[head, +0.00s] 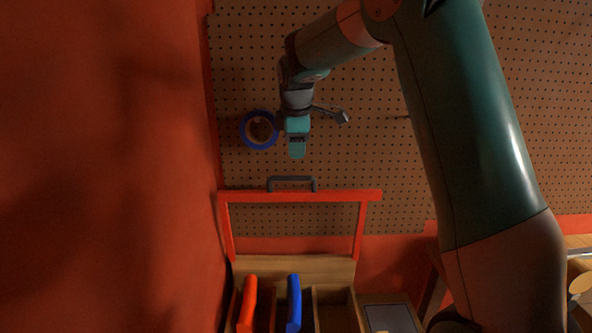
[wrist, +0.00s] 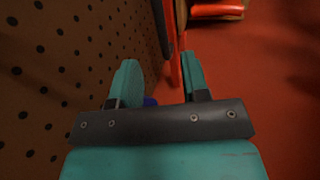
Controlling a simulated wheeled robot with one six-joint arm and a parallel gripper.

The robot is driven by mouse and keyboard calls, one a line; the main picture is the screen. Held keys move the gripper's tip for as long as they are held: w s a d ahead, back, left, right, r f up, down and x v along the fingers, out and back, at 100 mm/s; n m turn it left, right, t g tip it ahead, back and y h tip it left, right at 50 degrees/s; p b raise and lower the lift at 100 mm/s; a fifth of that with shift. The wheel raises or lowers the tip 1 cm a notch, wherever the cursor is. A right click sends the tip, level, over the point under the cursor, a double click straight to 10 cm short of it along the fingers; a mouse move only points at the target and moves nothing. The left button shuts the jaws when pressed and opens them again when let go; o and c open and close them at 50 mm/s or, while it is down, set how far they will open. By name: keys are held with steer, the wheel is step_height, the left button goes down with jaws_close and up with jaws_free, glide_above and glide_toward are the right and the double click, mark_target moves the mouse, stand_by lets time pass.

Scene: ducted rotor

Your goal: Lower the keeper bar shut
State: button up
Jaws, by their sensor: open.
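The keeper bar (head: 300,196) is a red frame standing raised and upright at the back of a wooden box, with two side arms running down to the box. A dark grey handle (head: 293,179) sits on its top edge. My teal gripper (head: 297,154) is a little above the handle in the head view, pointing down and apart from it. In the wrist view my gripper (wrist: 162,78) is open with its two fingers spread. A dark strip, likely the handle (wrist: 168,28), and a red edge show beyond and between the fingers. Whether they lie within the finger gap is unclear.
The divided wooden box (head: 305,268) holds a red-handled item (head: 247,303) and a blue-handled item (head: 294,303). A blue ring (head: 243,130) hangs on the pegboard (head: 400,165) left of my gripper. A red wall (head: 110,160) stands at the left.

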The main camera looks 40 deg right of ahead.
mark_target(296, 177)
steer(key=p+x, duration=0.2)
steer(key=x, duration=0.7)
steer(key=shift+f, duration=0.1)
jaws_close()
